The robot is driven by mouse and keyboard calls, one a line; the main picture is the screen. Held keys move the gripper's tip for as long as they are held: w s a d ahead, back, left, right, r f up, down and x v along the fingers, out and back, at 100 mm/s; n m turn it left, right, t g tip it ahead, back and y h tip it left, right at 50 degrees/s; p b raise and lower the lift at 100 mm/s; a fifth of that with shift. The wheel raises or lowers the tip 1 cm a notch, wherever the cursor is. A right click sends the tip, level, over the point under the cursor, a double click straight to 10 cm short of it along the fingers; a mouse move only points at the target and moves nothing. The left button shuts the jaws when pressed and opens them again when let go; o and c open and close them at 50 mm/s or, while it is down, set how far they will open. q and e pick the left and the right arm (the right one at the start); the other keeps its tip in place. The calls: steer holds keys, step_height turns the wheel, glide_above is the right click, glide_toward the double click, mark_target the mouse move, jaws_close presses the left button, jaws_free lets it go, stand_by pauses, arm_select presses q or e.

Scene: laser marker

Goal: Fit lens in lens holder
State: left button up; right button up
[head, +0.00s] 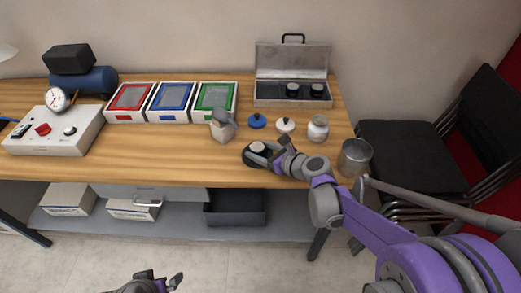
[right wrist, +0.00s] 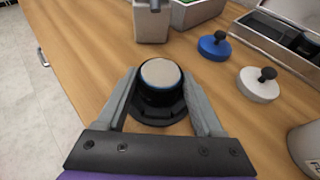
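A black cylindrical lens (right wrist: 160,77) with a pale disc top and thin blue ring stands upright on a wider black round base, apparently the lens holder (right wrist: 160,117). Both show near the table's front edge in the head view, where the lens (head: 258,147) is partly hidden by my gripper. My right gripper (right wrist: 160,84) has one finger on each side of the lens, close to it; I cannot tell if they touch it. It comes from the right in the head view (head: 264,154). My left gripper (head: 164,281) is low at the bottom edge, away from the table, partly cut off.
An open grey case (head: 291,102) holding two dark round pieces stands at the back. Blue (head: 257,121) and white (head: 285,125) knobbed discs, a jar (head: 318,129), a grey dispenser (head: 222,127) and a metal cup (head: 354,157) are nearby. Red, blue and green trays stand left.

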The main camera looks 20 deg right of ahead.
steer(key=o, duration=0.4)
steer(key=shift+c, duration=0.2)
